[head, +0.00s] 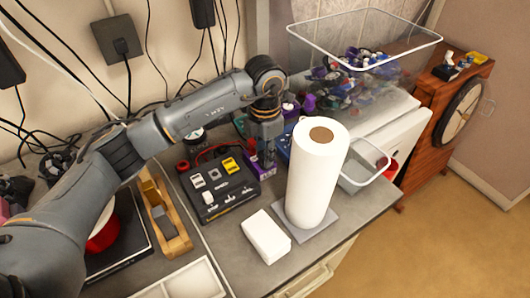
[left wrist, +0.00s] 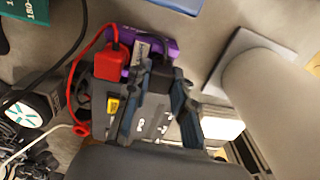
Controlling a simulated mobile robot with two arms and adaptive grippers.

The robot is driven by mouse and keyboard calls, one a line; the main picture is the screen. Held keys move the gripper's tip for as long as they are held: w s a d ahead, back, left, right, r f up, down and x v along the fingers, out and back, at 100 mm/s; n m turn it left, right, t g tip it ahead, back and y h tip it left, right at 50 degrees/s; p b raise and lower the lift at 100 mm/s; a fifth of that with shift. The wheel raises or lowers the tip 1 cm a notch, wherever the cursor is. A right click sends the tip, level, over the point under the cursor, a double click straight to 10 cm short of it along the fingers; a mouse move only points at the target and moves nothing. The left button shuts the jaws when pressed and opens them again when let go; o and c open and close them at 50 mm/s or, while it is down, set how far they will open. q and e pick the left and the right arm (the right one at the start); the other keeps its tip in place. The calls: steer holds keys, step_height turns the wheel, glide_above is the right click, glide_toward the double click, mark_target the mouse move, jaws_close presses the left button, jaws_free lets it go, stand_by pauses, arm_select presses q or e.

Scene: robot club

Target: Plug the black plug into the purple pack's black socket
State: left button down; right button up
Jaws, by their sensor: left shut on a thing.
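The purple pack (head: 264,171) lies at the back edge of the black board, right below my left gripper (head: 264,157). In the left wrist view the purple pack (left wrist: 162,47) shows beyond the fingertips, with a red plug (left wrist: 112,66) and red cable at its left end. My left gripper (left wrist: 157,82) is shut on a dark thing, seemingly the black plug (left wrist: 156,78), close to the pack. The fingers hide most of it and the black socket. I cannot tell whether plug and socket touch. My right gripper is not in view.
The black board (head: 222,192) carries white, grey and yellow pieces. A paper towel roll (head: 316,180) stands just right of the pack, with a white box (head: 266,237) in front. A clear bin (head: 365,65) of parts stands behind.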

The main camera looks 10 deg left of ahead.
arm_select(q)
steer(key=shift+f+b, duration=0.25)
steer(key=shift+b, duration=0.3)
stand_by(0.8)
steer(key=c, duration=1.1)
jaws_free()
steer(key=shift+o, duration=0.2)
